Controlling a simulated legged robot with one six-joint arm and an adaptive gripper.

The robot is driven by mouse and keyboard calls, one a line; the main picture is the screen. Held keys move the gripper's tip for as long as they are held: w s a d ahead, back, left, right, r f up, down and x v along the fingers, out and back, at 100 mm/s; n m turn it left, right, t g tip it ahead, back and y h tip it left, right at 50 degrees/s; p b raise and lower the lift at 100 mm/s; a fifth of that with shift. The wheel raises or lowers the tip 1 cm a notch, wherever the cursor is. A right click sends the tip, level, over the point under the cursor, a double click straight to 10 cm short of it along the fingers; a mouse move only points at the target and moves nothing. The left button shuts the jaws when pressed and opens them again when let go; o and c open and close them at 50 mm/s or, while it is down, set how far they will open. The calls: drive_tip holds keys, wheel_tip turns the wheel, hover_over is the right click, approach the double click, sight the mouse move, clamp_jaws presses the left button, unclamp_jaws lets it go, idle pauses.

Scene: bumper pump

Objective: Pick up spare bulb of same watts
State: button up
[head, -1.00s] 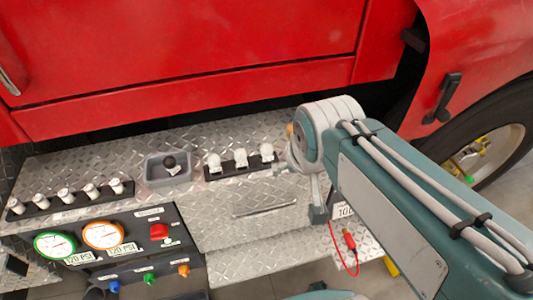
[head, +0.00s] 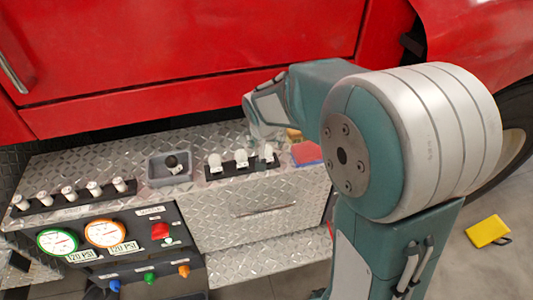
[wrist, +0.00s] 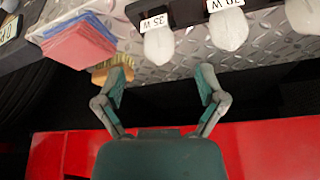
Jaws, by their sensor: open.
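A black rack (head: 225,171) on the diamond-plate step holds three white bulbs: left (head: 215,162), middle (head: 241,158) and right (head: 267,153). In the wrist view the rack is upside down. Its bulb nearest the cloths (wrist: 158,46) has a tag reading 35 W; the middle bulb (wrist: 229,30) has a tag that looks like 70 W. The third bulb (wrist: 303,15) is cut off and its tag is out of view. A dark bulb (head: 171,161) sits in a grey tray (head: 181,180). My gripper (wrist: 162,78) is open and empty, beside the right bulb, not touching it.
Red and blue cloths (head: 306,153) and a brush (wrist: 112,73) lie right of the rack. Another rack (head: 70,200) with several white pieces stands left, above the gauge panel (head: 130,235). The red truck body (head: 180,50) rises close behind.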

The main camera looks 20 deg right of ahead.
sight(266, 154)
drive_tip(key=x, duration=0.8)
drive_tip(key=shift+f, duration=0.1)
drive_tip(key=shift+c, duration=0.3)
drive_tip(key=c, duration=1.1)
